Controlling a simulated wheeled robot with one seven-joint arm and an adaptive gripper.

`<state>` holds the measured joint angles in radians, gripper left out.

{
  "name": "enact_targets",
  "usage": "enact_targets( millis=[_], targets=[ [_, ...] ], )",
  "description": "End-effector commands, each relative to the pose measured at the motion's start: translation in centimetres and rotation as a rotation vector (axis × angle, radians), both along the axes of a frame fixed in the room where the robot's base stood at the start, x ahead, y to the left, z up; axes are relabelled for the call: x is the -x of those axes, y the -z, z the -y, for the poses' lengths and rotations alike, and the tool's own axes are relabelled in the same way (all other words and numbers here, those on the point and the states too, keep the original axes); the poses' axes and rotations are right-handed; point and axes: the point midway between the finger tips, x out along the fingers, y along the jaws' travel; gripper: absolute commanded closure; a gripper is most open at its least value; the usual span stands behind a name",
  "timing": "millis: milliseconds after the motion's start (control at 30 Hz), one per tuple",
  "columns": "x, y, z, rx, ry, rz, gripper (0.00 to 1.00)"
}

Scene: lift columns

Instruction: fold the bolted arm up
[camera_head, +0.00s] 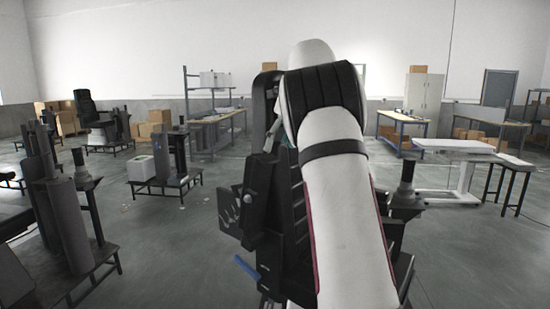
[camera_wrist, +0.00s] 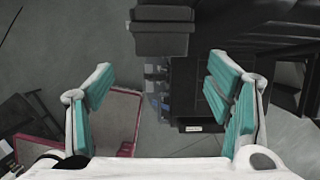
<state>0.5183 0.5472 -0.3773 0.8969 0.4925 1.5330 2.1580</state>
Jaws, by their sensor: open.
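A dark seat-like lift unit (camera_head: 262,195) with a tall padded back stands right in front of me, partly hidden behind my white arm. In the wrist view a dark, box-ended bar (camera_wrist: 163,28) juts down from the top edge, beyond and between my fingertips. It looks like the bolted arm, but I cannot tell for sure. My gripper (camera_wrist: 160,75) is open, with teal pads spread wide on both sides and nothing between them. The bar appears apart from both pads. In the head view my own arm hides most of the gripper.
A blue bar (camera_head: 247,268) sticks out low at the unit's left. Dark column stands (camera_head: 62,215) are at the left, and a white-topped table (camera_head: 455,150) is at the right. Workbenches and boxes line the back. Grey floor is open between them.

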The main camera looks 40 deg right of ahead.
Motion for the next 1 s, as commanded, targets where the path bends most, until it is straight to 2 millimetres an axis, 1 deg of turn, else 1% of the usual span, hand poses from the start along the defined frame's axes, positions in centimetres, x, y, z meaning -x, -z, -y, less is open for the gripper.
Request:
enact_targets(
  millis=[33, 100, 300, 467, 1000],
  targets=[
    [0.3, -1.0, 0.1, 0.003, 0.0, 0.003, 0.27],
    [0.8, -2.1, 0.2, 0.002, 0.001, 0.001, 0.27],
    [1.4, -4.0, 0.3, 0.0, -0.001, 0.0, 0.27],
    [1.6, -4.5, 0.2, -0.002, -0.002, 0.0, 0.27],
    [1.6, -4.5, 0.2, -0.001, -0.003, 0.0, 0.27]
  ],
)
